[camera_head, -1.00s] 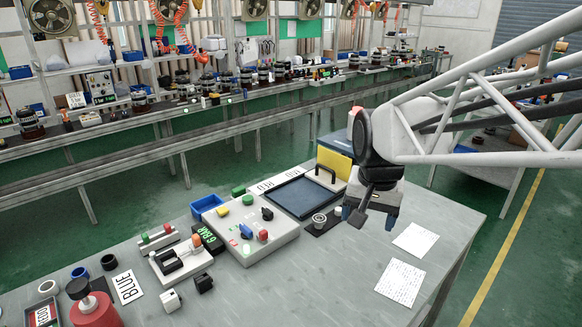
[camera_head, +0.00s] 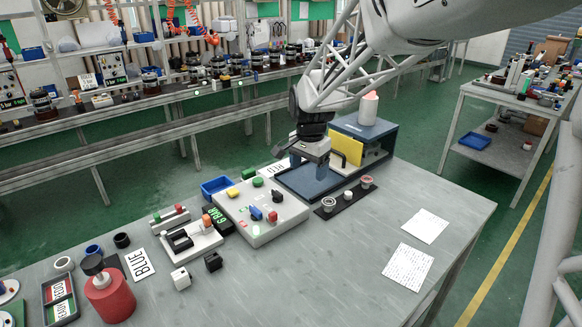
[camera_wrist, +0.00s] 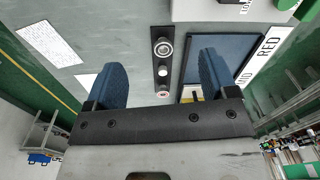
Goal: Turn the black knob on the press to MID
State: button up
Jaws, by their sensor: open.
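A pale box with coloured controls (camera_head: 250,229), which looks like the press panel, lies on the table. A black knob (camera_head: 277,196) stands at its upper right; its pointer setting is too small to read. My gripper (camera_head: 303,160) is up and to the right of the panel, above the dark blue tray, apart from the knob. In the wrist view its two blue fingers (camera_wrist: 160,78) are spread with nothing between them. Only the panel's edge (camera_wrist: 215,9) shows there, at the top right; the black knob is out of that view.
The dark tray (camera_head: 292,186) and a black strip with round parts (camera_head: 325,208) lie right of the panel. A blue shelf with a yellow piece (camera_head: 346,147) stands behind. A red pot with a black top (camera_head: 110,302) stands front left. The table's front right is clear apart from papers (camera_head: 409,268).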

jog(key=m, duration=0.2)
send_over(277, 192)
jog(key=shift+g, duration=0.3)
notch_tip(277, 192, down, 7)
jog(key=shift+f, duration=0.1)
jog(key=shift+f, duration=3.8)
jog(key=c, duration=0.9)
